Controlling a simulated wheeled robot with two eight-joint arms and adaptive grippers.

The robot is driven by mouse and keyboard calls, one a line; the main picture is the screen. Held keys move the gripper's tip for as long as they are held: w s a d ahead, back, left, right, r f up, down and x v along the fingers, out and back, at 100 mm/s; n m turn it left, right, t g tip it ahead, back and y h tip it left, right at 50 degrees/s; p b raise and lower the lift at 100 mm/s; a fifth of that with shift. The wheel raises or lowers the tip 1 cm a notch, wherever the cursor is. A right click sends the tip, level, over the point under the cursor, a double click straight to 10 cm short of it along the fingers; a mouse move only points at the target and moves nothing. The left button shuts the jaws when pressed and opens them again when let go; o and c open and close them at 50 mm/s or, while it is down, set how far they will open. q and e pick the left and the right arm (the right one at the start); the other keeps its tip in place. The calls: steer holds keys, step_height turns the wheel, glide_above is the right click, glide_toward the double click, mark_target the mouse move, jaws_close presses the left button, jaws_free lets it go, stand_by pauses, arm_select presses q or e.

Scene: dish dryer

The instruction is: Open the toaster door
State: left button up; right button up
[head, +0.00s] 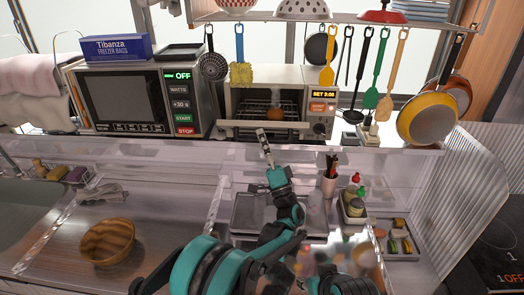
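The toaster oven (306,78) stands on the back shelf, right of the microwave, with a lit display reading "SET 3:00". Wire racks and a round orange-brown item (275,114) show through its front. A pale horizontal bar (235,125) runs along the lower edge of the front; I cannot tell whether the door is fully shut or partly lowered. My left gripper (263,136) is at the middle of this bar, pointing up at it. Its fingers look narrow, seen edge-on, and contact is unclear. My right gripper is not visible; only part of my arm shows at the bottom.
The microwave (125,98) with a freezer bag box (117,47) is at left. Utensils, a yellow sponge (240,74) and pans (427,117) hang from the rack above. A clear ledge is below the toaster; the lower counter holds a wooden bowl (107,241) and a utensil cup (329,183).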

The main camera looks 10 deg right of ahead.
arm_select(q)
steer(key=shift+r, duration=0.5)
steer(key=w+f+v, duration=0.1)
steer(key=v, duration=0.8)
steer(key=shift+d, duration=0.2)
stand_by(0.3)
steer(key=shift+w, duration=0.2)
